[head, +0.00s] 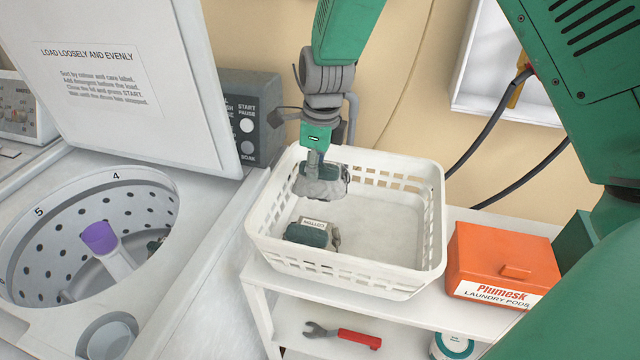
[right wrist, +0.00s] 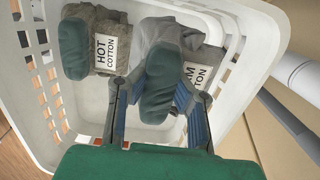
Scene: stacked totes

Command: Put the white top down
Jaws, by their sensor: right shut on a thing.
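The washer's white top lid (head: 125,75) stands raised and open at the left, with a printed notice on it. My right gripper (head: 318,172) points down into the back left of the white basket and is shut on a grey-and-teal cloth bundle (head: 322,188). In the right wrist view, this bundle (right wrist: 175,65) sits between the fingers (right wrist: 158,112), and its label, partly hidden, ends in "M COTTON". Whether it touches the basket floor I cannot tell. A second bundle (head: 308,233), labelled "HOT COTTON" (right wrist: 100,45), lies in the basket. My left gripper is not in view.
The white basket (head: 350,280) stands on a shelf right of the open washer drum (head: 100,235). An orange laundry-pods box (head: 500,262) is right of it. A red-handled wrench (head: 345,335) lies on the lower shelf. A dark control panel (head: 250,115) is behind the basket.

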